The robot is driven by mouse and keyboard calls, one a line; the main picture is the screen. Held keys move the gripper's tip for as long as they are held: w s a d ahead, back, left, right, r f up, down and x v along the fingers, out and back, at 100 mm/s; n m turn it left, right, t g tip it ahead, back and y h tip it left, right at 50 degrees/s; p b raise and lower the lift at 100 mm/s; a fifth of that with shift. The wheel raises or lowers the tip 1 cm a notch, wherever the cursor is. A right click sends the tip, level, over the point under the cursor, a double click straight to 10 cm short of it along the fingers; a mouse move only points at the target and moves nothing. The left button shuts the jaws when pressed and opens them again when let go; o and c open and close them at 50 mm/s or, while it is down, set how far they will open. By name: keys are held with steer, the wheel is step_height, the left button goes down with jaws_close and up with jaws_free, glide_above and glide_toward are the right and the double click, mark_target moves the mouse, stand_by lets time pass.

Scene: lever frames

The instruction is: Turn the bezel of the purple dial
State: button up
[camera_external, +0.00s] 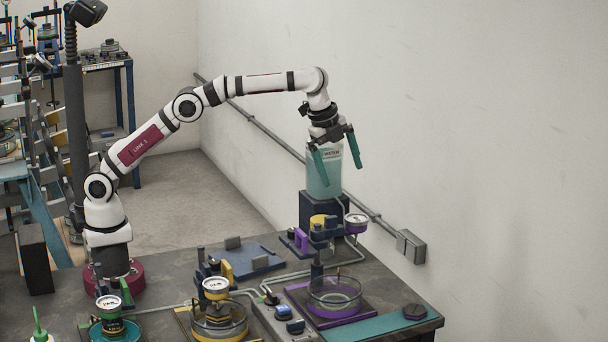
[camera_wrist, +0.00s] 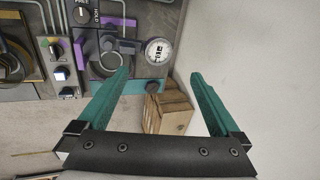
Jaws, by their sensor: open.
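The purple dial (camera_external: 356,222) is a small round gauge with a white face and a purple rim. It stands at the back of the bench, right of the dark column. In the wrist view a white-faced dial (camera_wrist: 158,51), which appears to be this one, lies just beyond and between the fingertips; its rim colour is hard to tell there. My gripper (camera_external: 339,176) is open and empty, with teal fingers pointing down, well above the dial and apart from it. Both fingers of my gripper (camera_wrist: 160,73) show in the wrist view, spread wide.
A yellow-rimmed dial (camera_external: 215,286) and a green-rimmed dial (camera_external: 109,302) stand at the front left. A teal water tank (camera_external: 322,178) stands behind my gripper. A glass bowl (camera_external: 335,292) sits on a purple base. A wooden crate (camera_wrist: 168,108) lies past the bench edge.

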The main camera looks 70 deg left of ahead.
step_height(320, 180, up, 3)
steer(key=s+a+n+h, duration=0.2)
steer(key=n, duration=0.9)
glide_toward(356, 217)
steer(key=x, duration=0.7)
steer(key=shift+d+f, duration=0.1)
steer(key=shift+f, duration=0.2)
steer(key=c, duration=1.3)
